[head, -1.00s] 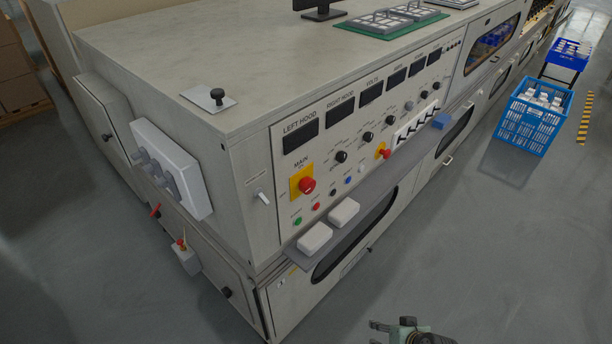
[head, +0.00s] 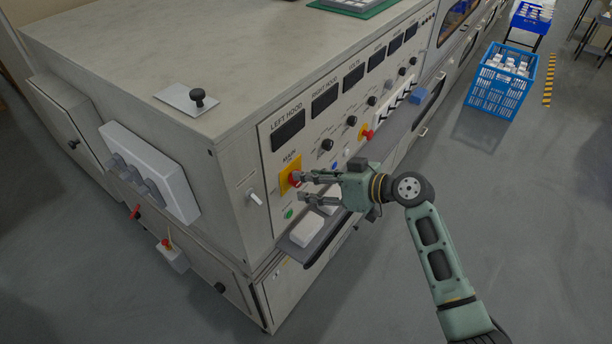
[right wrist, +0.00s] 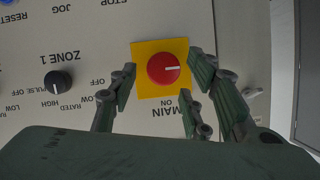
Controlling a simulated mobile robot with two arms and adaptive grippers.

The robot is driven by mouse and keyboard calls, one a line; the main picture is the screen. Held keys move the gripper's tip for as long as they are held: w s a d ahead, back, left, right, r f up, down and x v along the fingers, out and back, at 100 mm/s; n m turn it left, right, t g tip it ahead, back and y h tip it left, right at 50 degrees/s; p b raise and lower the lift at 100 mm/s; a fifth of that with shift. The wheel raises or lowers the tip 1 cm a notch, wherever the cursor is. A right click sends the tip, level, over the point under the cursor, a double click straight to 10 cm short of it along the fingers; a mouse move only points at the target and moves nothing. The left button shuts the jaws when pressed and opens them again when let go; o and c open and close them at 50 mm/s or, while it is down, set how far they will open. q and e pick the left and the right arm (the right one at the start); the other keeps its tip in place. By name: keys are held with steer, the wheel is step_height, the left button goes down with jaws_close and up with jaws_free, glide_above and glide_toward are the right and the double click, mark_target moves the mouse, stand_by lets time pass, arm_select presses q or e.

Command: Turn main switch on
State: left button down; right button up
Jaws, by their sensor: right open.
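The main switch is a red rotary knob (head: 294,178) with a white pointer mark on a yellow plate (head: 287,166), on the panel's lower left. In the right wrist view the red knob (right wrist: 163,68) sits on its yellow plate (right wrist: 147,90), with the upside-down label "MAIN ON" beside it. My right gripper (head: 303,188) is open in front of the panel near the knob. In the right wrist view its fingers (right wrist: 158,85) stand on either side of the knob, apart from it. My left gripper is not in view.
A grey shelf (head: 290,250) with a white box (head: 306,229) juts out below the panel. A white toggle lever (head: 256,198) is left of the knob. A second red knob on yellow (head: 366,134) is farther right. A blue crate (head: 503,80) stands on the floor.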

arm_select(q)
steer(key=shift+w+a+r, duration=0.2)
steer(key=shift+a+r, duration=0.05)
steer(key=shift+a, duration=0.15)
arm_select(e)
steer(key=shift+x, duration=1.2)
steer(key=c, duration=1)
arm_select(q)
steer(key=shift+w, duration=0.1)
